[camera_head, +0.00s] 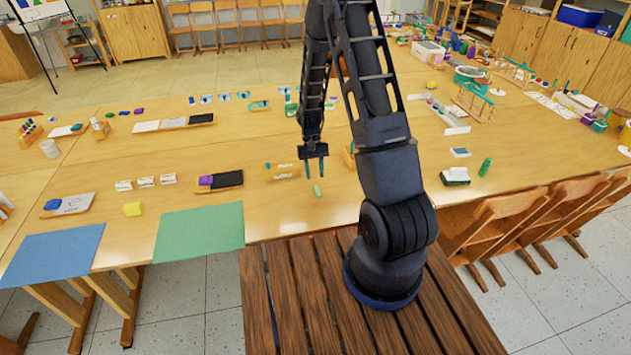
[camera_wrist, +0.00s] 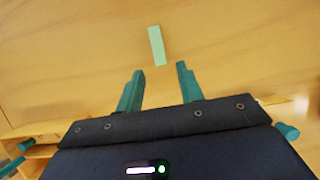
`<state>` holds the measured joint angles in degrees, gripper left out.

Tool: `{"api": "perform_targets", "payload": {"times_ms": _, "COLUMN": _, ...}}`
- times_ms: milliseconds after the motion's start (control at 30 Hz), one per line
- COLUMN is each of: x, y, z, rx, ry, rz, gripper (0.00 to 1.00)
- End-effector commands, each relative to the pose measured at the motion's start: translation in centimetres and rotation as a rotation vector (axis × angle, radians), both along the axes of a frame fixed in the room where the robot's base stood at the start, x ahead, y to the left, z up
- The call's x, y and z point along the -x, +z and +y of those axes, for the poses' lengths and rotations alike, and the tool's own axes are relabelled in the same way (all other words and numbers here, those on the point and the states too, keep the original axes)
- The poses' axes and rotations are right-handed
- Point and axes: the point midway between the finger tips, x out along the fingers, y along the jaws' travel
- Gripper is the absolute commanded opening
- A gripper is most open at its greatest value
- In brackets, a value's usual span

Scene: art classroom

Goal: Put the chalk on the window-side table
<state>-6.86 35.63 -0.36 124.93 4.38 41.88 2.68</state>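The chalk, a small pale green stick (camera_head: 317,190), lies on the near wooden table (camera_head: 290,222) close to its front edge. In the wrist view the chalk (camera_wrist: 156,46) lies alone on bare wood, just beyond the fingertips. My gripper (camera_head: 314,183) points down over the table beside the chalk. In the wrist view my gripper (camera_wrist: 160,69) has its two teal fingers apart with nothing between them. I cannot tell the exact gap between the fingertips and the tabletop. No window shows, so I cannot tell which table is the window-side one.
A green sheet (camera_head: 200,231) and a blue sheet (camera_head: 52,254) lie along the front edge. A green cylinder (camera_head: 485,166) stands at right. Wooden chairs (camera_head: 500,216) line the right front.

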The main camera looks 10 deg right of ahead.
Motion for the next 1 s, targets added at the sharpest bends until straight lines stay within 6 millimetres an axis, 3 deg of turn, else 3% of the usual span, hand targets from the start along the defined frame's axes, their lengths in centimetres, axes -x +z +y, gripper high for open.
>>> {"api": "perform_targets", "payload": {"times_ms": 200, "x": -1.7, "y": 3.9, "z": 0.0, "rx": 0.0, "ry": 0.0, "rz": -0.004, "gripper": 0.37}}
{"api": "perform_targets", "payload": {"times_ms": 500, "x": -2.8, "y": 6.7, "z": 0.0, "rx": 0.0, "ry": 0.0, "rz": -0.001, "gripper": 0.37}}
{"api": "perform_targets", "payload": {"times_ms": 667, "x": -2.8, "y": 8.1, "z": -0.2, "rx": -0.001, "ry": 0.0, "rz": -0.015, "gripper": 0.37}}
{"api": "perform_targets", "payload": {"times_ms": 1000, "x": -1.6, "y": 14.6, "z": -1.0, "rx": -0.012, "ry": -0.001, "rz": -0.111, "gripper": 0.37}}
